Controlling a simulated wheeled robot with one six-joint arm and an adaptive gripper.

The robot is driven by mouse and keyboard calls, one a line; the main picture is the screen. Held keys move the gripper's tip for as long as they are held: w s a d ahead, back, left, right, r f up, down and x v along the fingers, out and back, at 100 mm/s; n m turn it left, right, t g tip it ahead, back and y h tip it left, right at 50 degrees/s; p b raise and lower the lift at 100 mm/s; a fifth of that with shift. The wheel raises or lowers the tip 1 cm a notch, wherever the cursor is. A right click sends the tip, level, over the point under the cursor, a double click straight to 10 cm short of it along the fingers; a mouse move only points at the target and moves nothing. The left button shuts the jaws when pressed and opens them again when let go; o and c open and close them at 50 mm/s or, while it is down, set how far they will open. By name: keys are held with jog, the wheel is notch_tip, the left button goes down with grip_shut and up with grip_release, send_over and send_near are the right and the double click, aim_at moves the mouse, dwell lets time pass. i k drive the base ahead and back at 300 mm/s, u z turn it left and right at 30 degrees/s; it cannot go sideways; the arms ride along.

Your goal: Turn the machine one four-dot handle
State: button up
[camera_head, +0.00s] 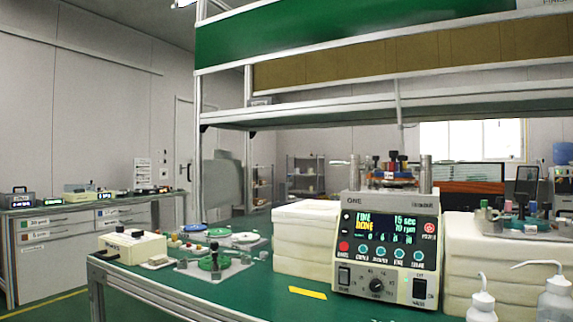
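The machine marked ONE (390,245), a cream box with a lit panel, stands on the green bench (262,290) right of centre. Its display shows yellow and white text, with round buttons, a black knob (376,285) and two dark switches below. On its top, between metal posts, sits a blue and orange fixture (391,179) with dark and red upright knobs. Dots on any handle are too small to make out, so I cannot tell which is the four-dot one. My gripper is not in view.
White block stacks (304,238) flank the machine. Wash bottles (556,297) stand at the front right. Left on the bench are a cream box (133,247) and a plate with a green wheel (213,262). A yellow strip (308,292) lies before the machine. A shelf (330,116) hangs above.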

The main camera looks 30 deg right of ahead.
aim_at(369, 162)
jog(key=u, duration=1.1)
jog(key=i, duration=1.25)
jog(key=z, duration=3.45)
